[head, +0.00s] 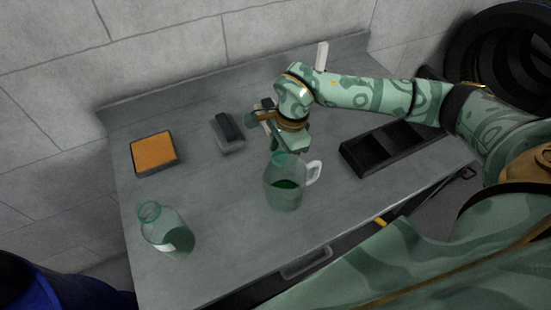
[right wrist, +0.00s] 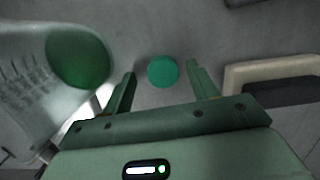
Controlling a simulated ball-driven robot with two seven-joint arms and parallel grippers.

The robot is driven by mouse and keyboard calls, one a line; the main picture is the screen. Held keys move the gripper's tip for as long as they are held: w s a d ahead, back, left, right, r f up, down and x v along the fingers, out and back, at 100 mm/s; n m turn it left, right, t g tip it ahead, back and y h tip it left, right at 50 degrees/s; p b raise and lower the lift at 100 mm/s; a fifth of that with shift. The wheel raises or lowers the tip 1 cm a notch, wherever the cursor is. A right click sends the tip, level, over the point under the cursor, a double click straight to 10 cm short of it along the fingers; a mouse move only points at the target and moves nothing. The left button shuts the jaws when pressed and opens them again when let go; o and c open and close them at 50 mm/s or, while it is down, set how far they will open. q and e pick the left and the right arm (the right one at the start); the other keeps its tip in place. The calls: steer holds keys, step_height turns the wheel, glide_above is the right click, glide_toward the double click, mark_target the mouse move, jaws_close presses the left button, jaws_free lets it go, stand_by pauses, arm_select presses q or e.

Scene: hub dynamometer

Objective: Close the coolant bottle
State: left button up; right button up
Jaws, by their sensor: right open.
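The coolant bottle (head: 168,236) is clear with a green tint and a pale label. It stands upright at the table's front left, and its neck looks uncovered. A round green disc, which looks like the cap (right wrist: 163,71), lies on the table in the right wrist view. My right gripper (right wrist: 161,69) is open above it, with one finger on each side and a gap to both. In the head view my right gripper (head: 291,143) points down behind the jug and hides the cap. My left gripper is not in view.
A clear jug (head: 284,195) with green liquid and a white handle stands close in front of my right gripper; it also shows in the right wrist view (right wrist: 30,75). An orange-topped block (head: 153,152), a dark-topped grey block (head: 228,133) and a black divided tray (head: 372,160) lie around.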

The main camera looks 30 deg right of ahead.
steer(key=shift+a+r, duration=0.1)
steer(key=shift+a, duration=0.05)
steer(key=shift+c, duration=1.2)
steer(key=shift+w, duration=0.1)
steer(key=c, duration=0.8)
arm_select(q)
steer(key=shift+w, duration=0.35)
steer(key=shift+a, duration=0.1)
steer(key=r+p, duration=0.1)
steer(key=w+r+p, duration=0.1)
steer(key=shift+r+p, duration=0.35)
steer(key=shift+p, duration=0.05)
arm_select(e)
step_height(320, 180, up, 10)
steer(key=shift+r, duration=0.1)
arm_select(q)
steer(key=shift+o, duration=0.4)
